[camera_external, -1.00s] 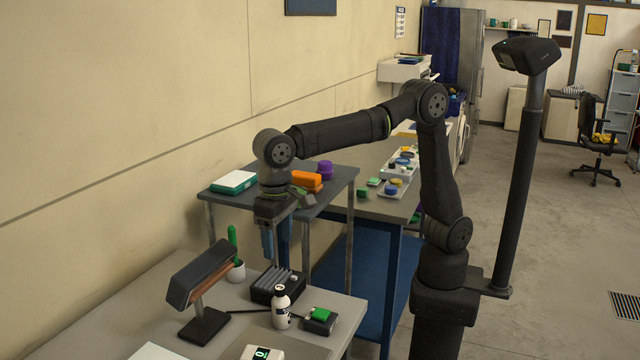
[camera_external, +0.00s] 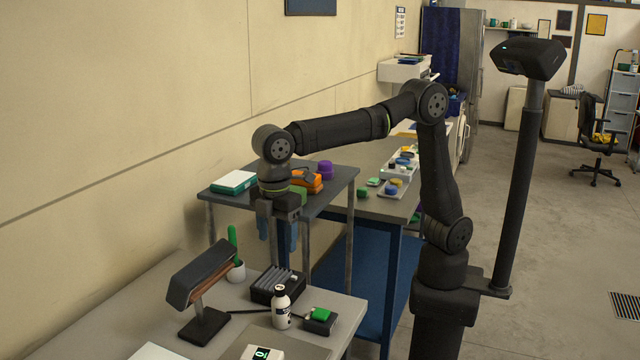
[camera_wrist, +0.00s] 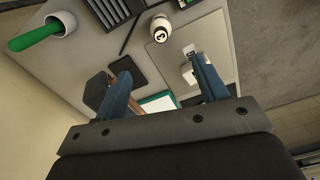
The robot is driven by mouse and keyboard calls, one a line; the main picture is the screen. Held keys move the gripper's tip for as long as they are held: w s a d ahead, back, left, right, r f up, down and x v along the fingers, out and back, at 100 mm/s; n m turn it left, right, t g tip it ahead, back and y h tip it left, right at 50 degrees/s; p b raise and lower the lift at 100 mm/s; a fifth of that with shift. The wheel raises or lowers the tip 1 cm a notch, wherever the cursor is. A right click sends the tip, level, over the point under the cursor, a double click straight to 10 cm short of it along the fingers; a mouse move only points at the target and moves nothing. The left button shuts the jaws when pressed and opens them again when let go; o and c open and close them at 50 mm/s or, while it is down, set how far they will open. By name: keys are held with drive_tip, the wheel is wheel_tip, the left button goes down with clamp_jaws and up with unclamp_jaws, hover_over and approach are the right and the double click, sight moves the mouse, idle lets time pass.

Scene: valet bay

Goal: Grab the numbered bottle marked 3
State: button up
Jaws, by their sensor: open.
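In the wrist view the bottle (camera_wrist: 162,28) shows from above, with a dark "3" on a white disc. My gripper (camera_external: 277,238) points down above and behind the bottle in the external view, clear of it. In the wrist view its two blue fingers (camera_wrist: 163,75) are spread apart with nothing between them. The bottle lies beyond the fingertips, between their directions.
A black slotted block (camera_external: 277,286) stands just behind the bottle, and a black box with a green top (camera_external: 320,318) is close to its right. A lamp-like stand (camera_external: 203,322) and a white cup with a green item (camera_external: 236,270) are to the left. A white scale (camera_external: 262,353) is in front.

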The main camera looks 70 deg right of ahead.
sight(280, 287)
drive_tip(key=shift+n, duration=0.6)
wheel_tip(280, 287, down, 17)
drive_tip(key=shift+f, duration=0.2)
drive_tip(key=c, duration=1.2)
drive_tip(key=shift+o, duration=0.2)
drive_tip(key=shift+a+r, duration=0.1)
drive_tip(key=shift+r, duration=0.05)
